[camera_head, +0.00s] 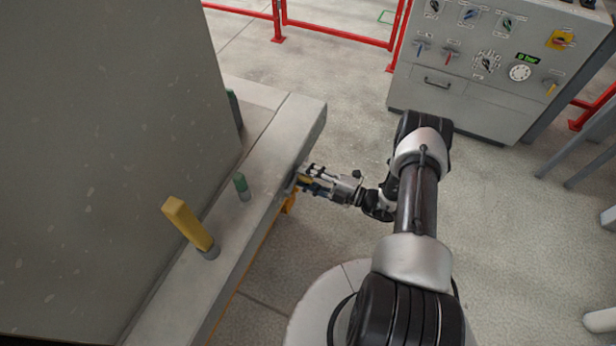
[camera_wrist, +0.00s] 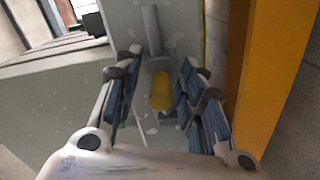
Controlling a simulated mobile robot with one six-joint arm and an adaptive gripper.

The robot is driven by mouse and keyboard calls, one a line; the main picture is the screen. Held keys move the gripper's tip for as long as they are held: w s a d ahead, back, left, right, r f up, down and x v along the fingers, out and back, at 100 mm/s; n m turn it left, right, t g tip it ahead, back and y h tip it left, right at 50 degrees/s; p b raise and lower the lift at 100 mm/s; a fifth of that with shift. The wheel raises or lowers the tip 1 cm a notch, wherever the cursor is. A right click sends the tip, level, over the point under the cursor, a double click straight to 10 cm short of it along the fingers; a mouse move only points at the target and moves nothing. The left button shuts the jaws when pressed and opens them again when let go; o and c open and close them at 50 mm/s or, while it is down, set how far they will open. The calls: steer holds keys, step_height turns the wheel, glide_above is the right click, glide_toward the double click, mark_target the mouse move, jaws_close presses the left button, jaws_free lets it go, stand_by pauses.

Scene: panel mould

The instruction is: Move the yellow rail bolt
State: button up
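A short yellow bolt (camera_wrist: 161,90) shows in the wrist view on the grey face of the rail, between the fingers of my gripper (camera_wrist: 163,75). The fingers stand apart, with a visible gap on each side of the bolt. In the head view my gripper (camera_head: 302,178) is at the right side of the concrete rail (camera_head: 275,150). A little yellow shows at its fingertips there, and the fingers mostly hide it. Whether the fingertips touch the rail face, I cannot tell.
A tall yellow block (camera_head: 186,222) and a smaller green peg (camera_head: 242,187) stand on top of the rail. A large grey panel (camera_head: 110,130) rises at the left. A grey control cabinet (camera_head: 480,95) and red barriers (camera_head: 335,35) stand at the back. The floor between is clear.

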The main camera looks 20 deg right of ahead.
steer(key=v, duration=1.2)
steer(key=shift+r, duration=0.1)
stand_by(0.4)
steer(key=s+a+r+n+g+h, duration=0.1)
steer(key=a+r+n+g, duration=0.3)
steer(key=r+n, duration=0.5)
steer(key=s+a+r+n+g+h, duration=0.1)
steer(key=a+r+n+g, duration=0.35)
steer(key=r+n, duration=0.35)
steer(key=s+a+r+n+g+h, duration=0.1)
steer(key=a+r+n+g, duration=0.3)
steer(key=r+n, duration=0.5)
steer(key=s+a+r+n+t+h, duration=0.1)
steer(key=s+r+n+h, duration=0.4)
steer(key=n, duration=0.6)
steer(key=s+r+n+t+h, duration=0.3)
steer(key=s+r+n, duration=0.4)
steer(key=n, duration=0.5)
steer(key=shift+s+a+r+h, duration=0.4)
steer(key=shift+s+h, duration=0.5)
steer(key=shift+s, duration=0.1)
